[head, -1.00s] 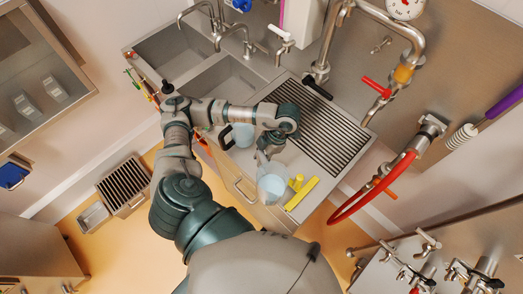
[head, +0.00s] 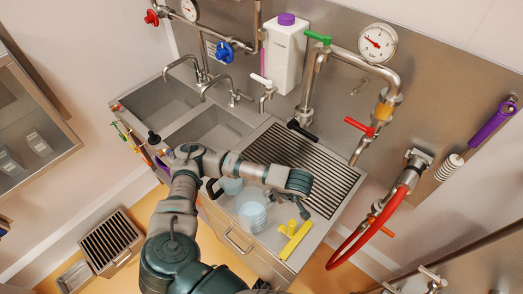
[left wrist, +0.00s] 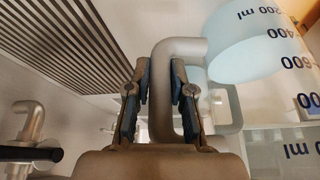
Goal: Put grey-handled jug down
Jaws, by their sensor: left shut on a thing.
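The grey-handled jug (head: 250,213) is a clear measuring jug with pale blue liquid, over the counter right of the sinks. In the left wrist view its marked body (left wrist: 262,50) fills the upper right, and its bent grey handle (left wrist: 180,50) runs between my fingers. My left gripper (left wrist: 161,78) is shut on that handle. In the head view my forearm hides part of the grip. I cannot tell whether the jug's base touches the counter. My right gripper is not in view.
A dark-handled jug (head: 230,186) stands close behind, partly hidden by my arm. A yellow tool (head: 294,240) lies to the right near the counter's front edge. The ribbed drainer (head: 325,175) is behind and looks clear. Pipes and a red hose (head: 362,240) are at the right.

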